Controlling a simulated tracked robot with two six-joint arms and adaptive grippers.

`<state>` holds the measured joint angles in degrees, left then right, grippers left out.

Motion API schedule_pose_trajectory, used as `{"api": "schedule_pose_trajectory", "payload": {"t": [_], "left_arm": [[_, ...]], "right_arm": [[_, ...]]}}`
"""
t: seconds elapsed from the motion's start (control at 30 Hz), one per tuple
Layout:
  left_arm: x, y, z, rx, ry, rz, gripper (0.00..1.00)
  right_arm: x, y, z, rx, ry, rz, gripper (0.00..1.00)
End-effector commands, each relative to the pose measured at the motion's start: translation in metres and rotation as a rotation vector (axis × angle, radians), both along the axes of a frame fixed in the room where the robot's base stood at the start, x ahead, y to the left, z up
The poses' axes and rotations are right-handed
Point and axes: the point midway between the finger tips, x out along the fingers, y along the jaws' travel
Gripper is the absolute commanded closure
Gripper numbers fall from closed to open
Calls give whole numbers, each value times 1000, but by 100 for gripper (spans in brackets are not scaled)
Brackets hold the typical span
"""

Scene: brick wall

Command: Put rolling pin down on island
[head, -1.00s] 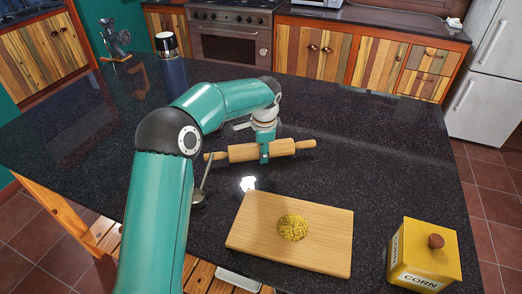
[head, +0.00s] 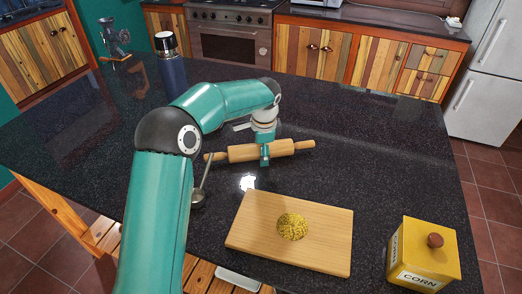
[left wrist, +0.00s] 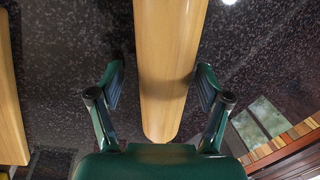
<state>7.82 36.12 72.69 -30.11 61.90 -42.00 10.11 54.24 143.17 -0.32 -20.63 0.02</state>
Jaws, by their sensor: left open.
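The wooden rolling pin (head: 240,153) lies across the dark speckled island (head: 350,165), its two handles pointing left and right. My left gripper (head: 264,154) is over the middle of the pin. In the left wrist view my left gripper (left wrist: 160,90) is open. Its green fingers stand on either side of the pin (left wrist: 168,60), with gaps visible between them and the wood. The pin appears to rest on the island top, though its underside is hidden. My right gripper is not in view.
A cutting board (head: 255,245) with a yellow-green mound (head: 292,226) lies in front of the pin. A yellow corn box (head: 415,262) stands at right. A metal utensil (head: 198,196) is near my arm. A blue flask (head: 173,75) and a grinder (head: 113,40) stand behind. The right back surface is clear.

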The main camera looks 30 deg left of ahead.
Motion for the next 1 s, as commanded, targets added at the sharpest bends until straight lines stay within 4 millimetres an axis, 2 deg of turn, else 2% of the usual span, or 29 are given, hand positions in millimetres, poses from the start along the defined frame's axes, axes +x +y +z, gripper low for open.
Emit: {"api": "schedule_pose_trajectory", "payload": {"t": [0.17,0.4,0.6,0.77,1.0], "left_arm": [[-2,-4,24,-1,-6,0,23],[-9,-10,73,1,-7,0,23],[-14,-14,103,1,-4,1,23],[-16,-15,114,1,-2,1,23],[-16,-15,115,0,-2,1,23]], "right_arm": [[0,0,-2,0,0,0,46],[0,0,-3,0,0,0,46],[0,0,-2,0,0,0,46],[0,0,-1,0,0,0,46],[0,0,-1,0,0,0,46]]}}
